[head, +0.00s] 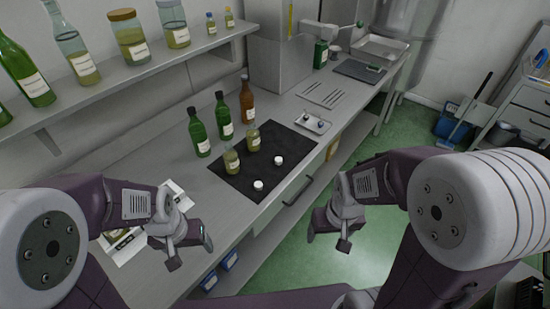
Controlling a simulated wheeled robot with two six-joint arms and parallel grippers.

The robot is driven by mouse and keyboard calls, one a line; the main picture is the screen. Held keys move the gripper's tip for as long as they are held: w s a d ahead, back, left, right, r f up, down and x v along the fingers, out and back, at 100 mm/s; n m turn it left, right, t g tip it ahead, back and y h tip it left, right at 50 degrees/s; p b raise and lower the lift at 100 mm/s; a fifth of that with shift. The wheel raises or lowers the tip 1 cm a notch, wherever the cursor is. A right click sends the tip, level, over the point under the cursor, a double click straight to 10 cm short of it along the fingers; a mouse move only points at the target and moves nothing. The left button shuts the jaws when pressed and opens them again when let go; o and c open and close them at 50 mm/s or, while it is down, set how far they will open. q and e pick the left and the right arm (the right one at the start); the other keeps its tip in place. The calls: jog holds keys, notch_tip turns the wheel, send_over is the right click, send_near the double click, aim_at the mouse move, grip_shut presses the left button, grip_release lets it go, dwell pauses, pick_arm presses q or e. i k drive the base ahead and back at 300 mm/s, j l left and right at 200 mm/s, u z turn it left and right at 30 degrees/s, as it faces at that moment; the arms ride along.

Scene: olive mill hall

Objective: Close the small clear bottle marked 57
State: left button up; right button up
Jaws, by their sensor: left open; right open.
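Two small clear bottles with yellowish liquid stand upright on a dark mat (229,183) on the bench. One small bottle (232,162) is nearer, the other small bottle (253,140) is farther back. Their labels are too small to read, so I cannot tell which is marked 57. Both look uncapped. Two white caps lie on the mat, a nearer cap (258,185) and a farther cap (278,160). My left gripper (190,250) is open and empty, in front of the mat to the left. My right gripper (328,237) is open and empty, right of the bench's front edge.
Two green bottles (199,136) and a brown bottle (247,103) stand behind the small bottles. A small tray (313,124) lies right of the mat. A shelf with jars (129,38) runs above. Papers (125,245) lie at the left.

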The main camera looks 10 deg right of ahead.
aim_at(253, 135)
jog(key=i+l+u, duration=0.2)
jog(key=l+u, duration=0.25)
jog(key=i+l+u, duration=0.15)
jog(key=l+u, duration=1.55)
jog(key=k+l+u, duration=0.15)
jog(key=l+u, duration=0.25)
jog(key=l, duration=0.1)
